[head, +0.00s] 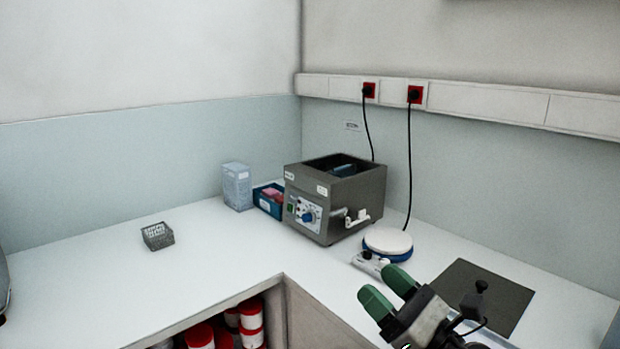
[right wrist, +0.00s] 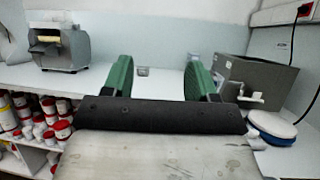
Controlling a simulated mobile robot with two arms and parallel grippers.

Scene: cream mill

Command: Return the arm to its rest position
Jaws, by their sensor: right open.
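My right gripper (head: 388,292) shows at the lower right of the head view, with two green fingers apart and nothing between them. My left gripper is not in either view.
A grey water bath (head: 345,205) stands in the counter corner. A white-topped device (head: 388,241) and a dark mat (head: 482,292) lie right of it. A small wire basket (head: 157,236) sits left, with clear counter around it. Red-lidded tubs (right wrist: 62,129) fill the shelves below.

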